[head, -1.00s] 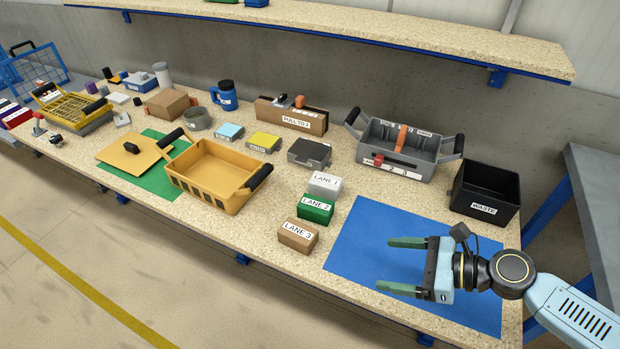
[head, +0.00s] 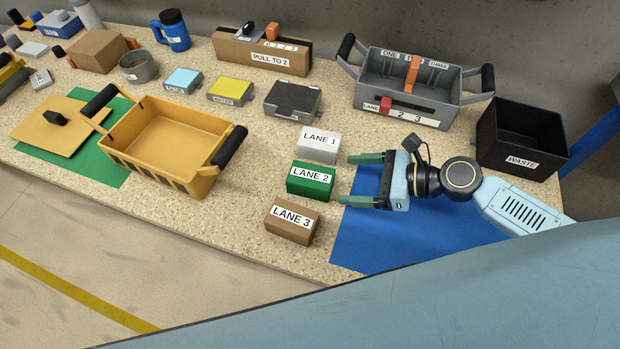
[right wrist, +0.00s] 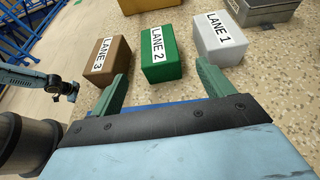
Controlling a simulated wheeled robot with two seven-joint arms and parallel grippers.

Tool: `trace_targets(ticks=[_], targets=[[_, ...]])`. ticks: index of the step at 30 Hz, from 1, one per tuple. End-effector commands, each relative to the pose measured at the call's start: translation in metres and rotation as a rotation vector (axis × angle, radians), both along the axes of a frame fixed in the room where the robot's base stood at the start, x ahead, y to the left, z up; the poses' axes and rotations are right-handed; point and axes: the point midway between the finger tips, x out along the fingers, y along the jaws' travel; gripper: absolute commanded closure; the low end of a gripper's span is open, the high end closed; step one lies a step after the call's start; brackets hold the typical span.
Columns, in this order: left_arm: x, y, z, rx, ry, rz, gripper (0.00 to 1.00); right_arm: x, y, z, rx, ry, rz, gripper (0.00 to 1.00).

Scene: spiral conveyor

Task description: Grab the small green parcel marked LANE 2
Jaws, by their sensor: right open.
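The small green parcel marked LANE 2 (head: 311,182) sits on the speckled bench, between the white LANE 1 parcel (head: 318,146) and the brown LANE 3 parcel (head: 292,221). My right gripper (head: 345,180) is open and empty, just right of the green parcel, its green fingers pointing at it. In the right wrist view the green parcel (right wrist: 162,65) lies ahead, between the lines of the two fingertips (right wrist: 162,72), with a small gap. An arm part of mine shows at the left of that view; its fingers cannot be made out.
A blue mat (head: 400,235) lies under my right gripper. A yellow tote (head: 165,145) stands left of the parcels. A dark box (head: 293,100), a grey divided tote (head: 455,100) and a black WASTE bin (head: 520,140) stand behind. The bench's front edge is close to the LANE 3 parcel.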

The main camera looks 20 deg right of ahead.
Motion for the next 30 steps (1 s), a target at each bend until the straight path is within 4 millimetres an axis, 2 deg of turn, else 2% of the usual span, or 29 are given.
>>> trace_targets(ticks=[3, 7, 12, 15, 21, 30], targets=[[0.01, -0.003, 0.0, -0.003, -0.009, 0.003, 0.64, 0.013, 0.02, -0.009, 0.002, -0.004, 0.001, 0.2], [0.019, -0.006, 0.002, -0.005, -0.018, 0.005, 0.64, 0.021, 0.033, -0.016, 0.002, -0.001, -0.001, 0.2], [0.019, -0.007, 0.002, -0.007, -0.016, 0.008, 0.64, 0.025, 0.042, -0.02, 0.0, 0.0, 0.0, 0.2], [0.018, -0.008, 0.002, -0.006, -0.01, 0.012, 0.64, 0.031, 0.054, -0.023, 0.002, -0.002, 0.0, 0.2], [0.039, -0.01, 0.007, -0.006, -0.03, 0.017, 0.64, 0.044, 0.077, -0.033, 0.001, 0.0, 0.0, 0.2], [0.044, -0.01, 0.009, -0.006, -0.032, 0.019, 0.64, 0.047, 0.082, -0.035, -0.001, 0.0, -0.001, 0.2]])
